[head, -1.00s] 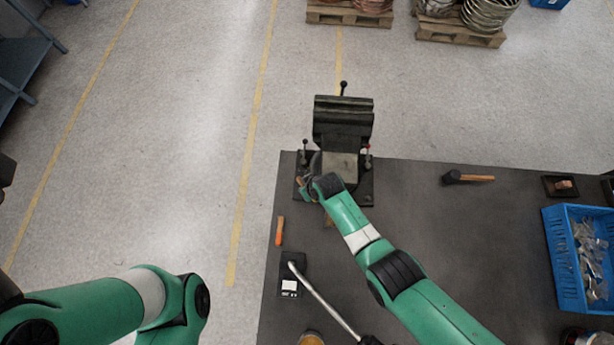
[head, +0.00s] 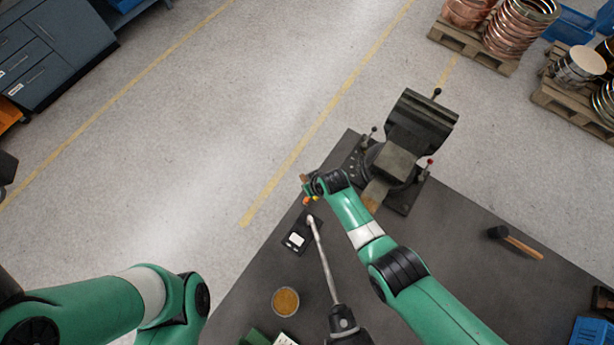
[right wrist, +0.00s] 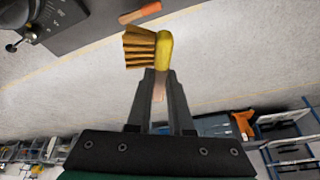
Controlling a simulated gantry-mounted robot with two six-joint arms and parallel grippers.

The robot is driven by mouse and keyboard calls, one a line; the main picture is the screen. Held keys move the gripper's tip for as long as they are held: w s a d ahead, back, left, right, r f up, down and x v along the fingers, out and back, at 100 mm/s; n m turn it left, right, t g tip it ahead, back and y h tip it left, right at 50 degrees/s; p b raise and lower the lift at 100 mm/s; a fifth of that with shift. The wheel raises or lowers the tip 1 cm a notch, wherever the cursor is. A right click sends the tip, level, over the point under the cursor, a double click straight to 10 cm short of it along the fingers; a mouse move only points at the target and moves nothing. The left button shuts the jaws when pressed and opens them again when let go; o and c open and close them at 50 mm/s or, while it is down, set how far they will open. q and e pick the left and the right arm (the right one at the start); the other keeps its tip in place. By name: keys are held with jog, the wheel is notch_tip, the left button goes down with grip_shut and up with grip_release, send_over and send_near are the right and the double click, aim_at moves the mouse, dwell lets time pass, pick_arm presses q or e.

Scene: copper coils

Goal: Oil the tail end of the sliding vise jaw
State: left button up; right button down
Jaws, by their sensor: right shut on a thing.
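The dark vise (head: 420,120) stands at the table's far corner, a tan bar (head: 374,195) jutting from its near side. It also shows at the upper left of the right wrist view (right wrist: 62,14). My right gripper (head: 311,188) is left of the vise, over the table's left edge. In the right wrist view it (right wrist: 160,88) is shut on a brush (right wrist: 165,50) with a yellow head and tan bristles. The bristles point left and touch nothing. A round cup with amber contents (head: 285,301) stands nearer me. My left arm is at lower left; its gripper is out of view.
An orange handle (right wrist: 140,12) lies near the table edge.

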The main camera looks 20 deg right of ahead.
jog(key=w+d+f+m+t+y+b, duration=0.3)
jog(key=d+m+b, duration=0.4)
jog(key=m+b, duration=0.15)
jog(key=s+d+r+m+t+h+b, duration=0.3)
jog(key=s+d+r+m+t+b, duration=0.15)
jog(key=d+m+t, duration=0.2)
jog(key=s+d+r+m+t+h+b, duration=0.2)
jog(key=s+d+r+m+t+b, duration=0.1)
jog(key=s+d+m+t+b, duration=0.4)
jog(key=g+b, duration=0.3)
jog(key=b, duration=0.1)
send_over(370, 195)
jog(key=shift+n+t, duration=0.25)
jog(key=shift+n, duration=0.15)
notch_tip(370, 195, down, 5)
jog(key=shift+r, duration=0.1)
jog(key=shift+f, duration=0.2)
notch_tip(370, 195, down, 5)
jog(key=b, duration=0.5)
jog(key=shift+s+r, duration=0.1)
jog(key=shift+f+b, duration=1)
jog(key=shift+b, duration=0.05)
